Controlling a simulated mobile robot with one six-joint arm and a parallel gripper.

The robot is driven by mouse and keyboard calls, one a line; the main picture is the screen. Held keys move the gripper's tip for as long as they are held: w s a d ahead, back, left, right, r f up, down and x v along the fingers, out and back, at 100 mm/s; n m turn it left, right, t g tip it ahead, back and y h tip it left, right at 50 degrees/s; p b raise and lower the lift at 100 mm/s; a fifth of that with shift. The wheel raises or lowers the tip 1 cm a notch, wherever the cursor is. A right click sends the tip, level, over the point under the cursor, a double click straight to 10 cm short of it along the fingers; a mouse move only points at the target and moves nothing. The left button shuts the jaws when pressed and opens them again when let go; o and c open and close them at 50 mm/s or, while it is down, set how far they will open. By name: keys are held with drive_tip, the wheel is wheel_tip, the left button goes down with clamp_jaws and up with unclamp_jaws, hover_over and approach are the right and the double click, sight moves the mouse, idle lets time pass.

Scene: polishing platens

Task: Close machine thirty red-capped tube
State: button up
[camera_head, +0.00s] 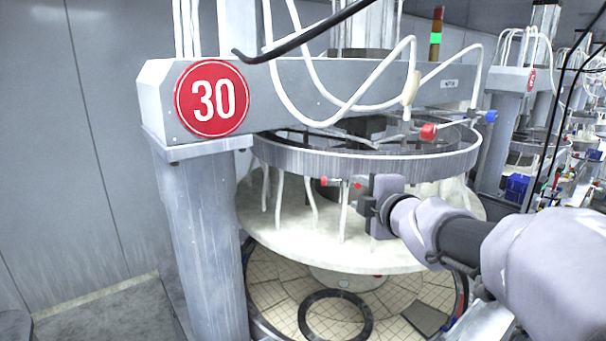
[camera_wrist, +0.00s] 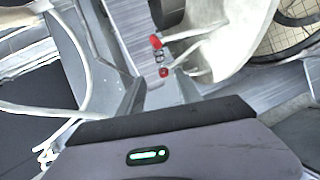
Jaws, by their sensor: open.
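Machine thirty carries a round red sign "30" (camera_head: 212,98). Below its upper ring, a small valve-like fitting with red ends (camera_head: 341,183) sits on a thin white tube (camera_head: 344,215). In the wrist view the fitting (camera_wrist: 159,57) shows two red ends, with white tubing running right. My gripper (camera_head: 364,203) is just right of the fitting in the head view. In the wrist view its open jaws (camera_wrist: 161,90) are below the fitting, with the nearer red end between or just beyond their tips. I see no grip on it. A larger red cap (camera_head: 428,131) is on a white hose above the ring.
A blue cap (camera_head: 491,116) is at the upper ring's right. Several white tubes hang between the ring and the pale lower disc (camera_head: 390,258). A tiled platen (camera_head: 275,290) lies below. Other machines stand at right; the grey wall (camera_head: 90,130) is at left.

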sight(344, 183)
drive_tip(key=x, duration=0.4)
drive_tip(key=p+x, duration=0.1)
drive_tip(key=x, duration=0.3)
drive_tip(key=d+x, duration=0.1)
drive_tip(key=x, duration=0.2)
drive_tip(key=shift+w+f, duration=0.1)
drive_tip(key=shift+w, duration=0.35)
drive_tip(key=shift+w+a, duration=0.25)
drive_tip(key=shift+w+f, duration=0.15)
drive_tip(key=shift+w, duration=0.05)
drive_tip(key=shift+w+d+f, duration=0.1)
drive_tip(key=shift+w+d, duration=0.15)
drive_tip(key=shift+w, duration=0.05)
drive_tip(key=shift+s+a, duration=0.15)
drive_tip(key=shift+s, duration=0.05)
clamp_jaws()
